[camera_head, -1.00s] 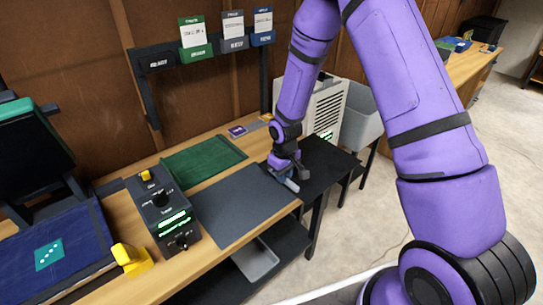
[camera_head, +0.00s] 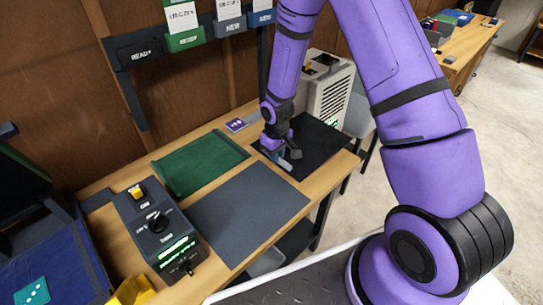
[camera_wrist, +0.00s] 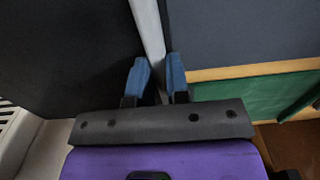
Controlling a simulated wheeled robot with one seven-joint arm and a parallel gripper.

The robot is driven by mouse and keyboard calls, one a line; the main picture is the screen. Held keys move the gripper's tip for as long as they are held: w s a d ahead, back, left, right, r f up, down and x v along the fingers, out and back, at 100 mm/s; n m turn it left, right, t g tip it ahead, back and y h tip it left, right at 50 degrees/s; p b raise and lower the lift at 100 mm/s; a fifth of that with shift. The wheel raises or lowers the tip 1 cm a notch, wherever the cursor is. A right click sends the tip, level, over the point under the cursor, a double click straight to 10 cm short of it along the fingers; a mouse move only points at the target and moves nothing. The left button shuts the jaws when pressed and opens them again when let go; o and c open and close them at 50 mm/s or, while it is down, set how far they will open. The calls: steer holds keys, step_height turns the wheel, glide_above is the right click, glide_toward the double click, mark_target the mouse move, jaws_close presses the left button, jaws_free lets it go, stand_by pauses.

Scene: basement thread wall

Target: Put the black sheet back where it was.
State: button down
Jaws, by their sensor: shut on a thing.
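The black sheet (camera_head: 322,140) lies flat at the right end of the wooden workbench, at the back beside the vented box. My gripper (camera_head: 282,160) points down at its left edge. In the wrist view, the black sheet (camera_wrist: 65,50) fills the left side. My blue fingers (camera_wrist: 157,78) stand on either side of a pale strip along its edge and are shut on it. The exact contact is partly hidden by the gripper. The dark grey sheet (camera_head: 250,212) lies to the left, with bare wood around it. The green sheet (camera_head: 200,162) lies behind the grey one.
A control box (camera_head: 158,230) with a yellow switch and green display stands at the left. A small purple card (camera_head: 236,125) lies at the back. The beige vented box (camera_head: 327,95) stands close behind the black sheet. A rack with cards (camera_head: 190,38) hangs above.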

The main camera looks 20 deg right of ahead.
steer(key=shift+s+d+f, duration=0.1)
steer(key=shift+s+f, duration=0.05)
steer(key=shift+f, duration=0.55)
steer(key=shift+s+d+f, duration=0.1)
steer(key=shift+s+f, duration=0.05)
steer(key=shift+f, duration=1.15)
steer(key=c, duration=1.1)
jaws_free()
